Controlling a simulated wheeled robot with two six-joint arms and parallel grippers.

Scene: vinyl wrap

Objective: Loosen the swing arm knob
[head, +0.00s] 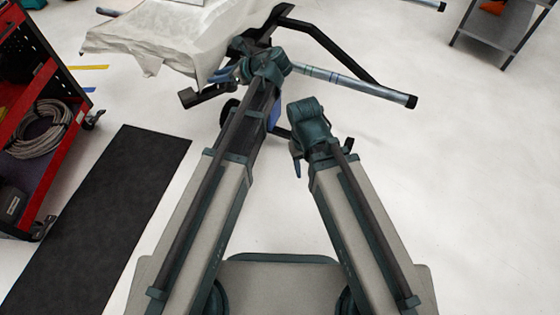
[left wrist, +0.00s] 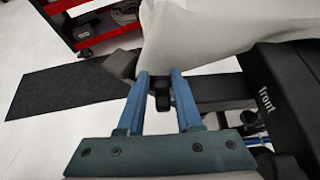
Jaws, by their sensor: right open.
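A small black knob (left wrist: 160,93) shows in the left wrist view, below the edge of a pale draped sheet. My left gripper's (left wrist: 160,76) two blue fingers lie on either side of it. Whether they press on it is unclear. In the head view, my left gripper (head: 222,73) is beside the dark frame (head: 325,42) under the sheet, and the knob is not distinguishable there. A black arm marked "front" (left wrist: 266,104) runs at the right of the wrist view. My right gripper (head: 297,162) is open and apart from the frame; its fingers are mostly hidden.
The pale sheet (head: 165,35) covers the upper left of the stand. A silver-blue tube (head: 350,83) sticks out to the right. A red cart (head: 60,130) with coiled cable stands left, beside a black mat (head: 100,220).

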